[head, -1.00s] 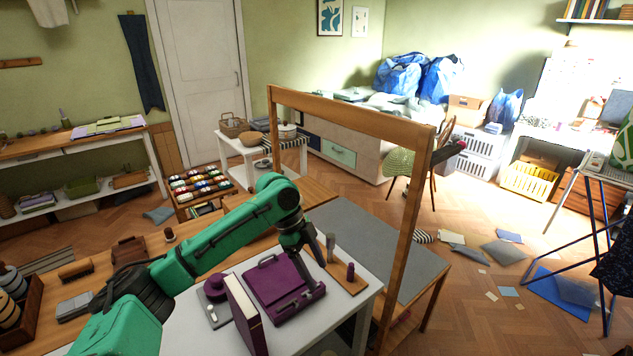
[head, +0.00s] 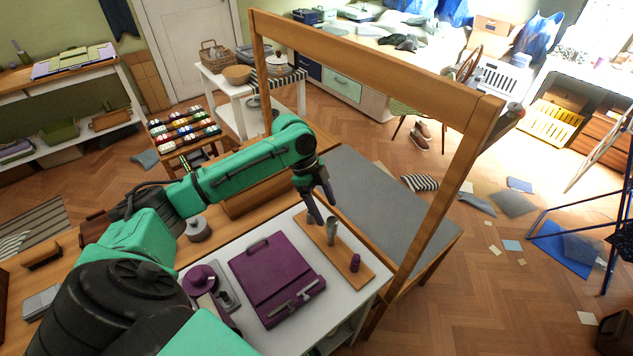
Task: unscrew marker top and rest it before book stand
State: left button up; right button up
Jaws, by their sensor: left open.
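A wooden strip (head: 343,258) on the white table carries a slim grey upright piece (head: 332,231) and a short purple cylinder (head: 355,263). I cannot tell which is the marker or its top. My left gripper (head: 321,206) is open and empty, pointing down just above the far end of the strip, close to the grey piece. A purple flat stand-like case (head: 275,274) with a handle and grey metal bars lies left of the strip; it may be the book stand. My right gripper is not in view.
A round purple item (head: 200,279) sits at the left of the white table (head: 346,298), partly behind my arm. A tall wooden frame (head: 440,200) rises right of the strip. A grey-topped bench (head: 385,205) lies beyond. Bare white tabletop shows right of the purple case.

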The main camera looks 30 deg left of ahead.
aim_at(331, 220)
pick_arm(q)
jog(key=x, duration=0.4)
jog(key=w+x, duration=0.1)
jog(key=x, duration=0.1)
jog(key=shift+a+p, duration=0.3)
jog(key=shift+p, duration=0.1)
jog(key=shift+s+d+f, duration=0.1)
jog(key=shift+d+f, duration=0.15)
jog(key=shift+f, duration=0.05)
jog(key=shift+s+d, duration=0.1)
jog(key=shift+d, duration=0.05)
jog(key=shift+f, duration=0.1)
jog(key=c, duration=0.3)
grip_shut()
jog(key=n+p, duration=0.1)
jog(key=p, duration=0.1)
jog(key=n+p, duration=0.1)
jog(key=p, duration=0.1)
jog(key=shift+r+n+t, duration=0.25)
jog(key=shift+n+t, duration=0.15)
jog(key=shift+f+n+p, duration=0.1)
jog(key=shift+n+p, duration=0.2)
jog(key=shift+f, duration=0.2)
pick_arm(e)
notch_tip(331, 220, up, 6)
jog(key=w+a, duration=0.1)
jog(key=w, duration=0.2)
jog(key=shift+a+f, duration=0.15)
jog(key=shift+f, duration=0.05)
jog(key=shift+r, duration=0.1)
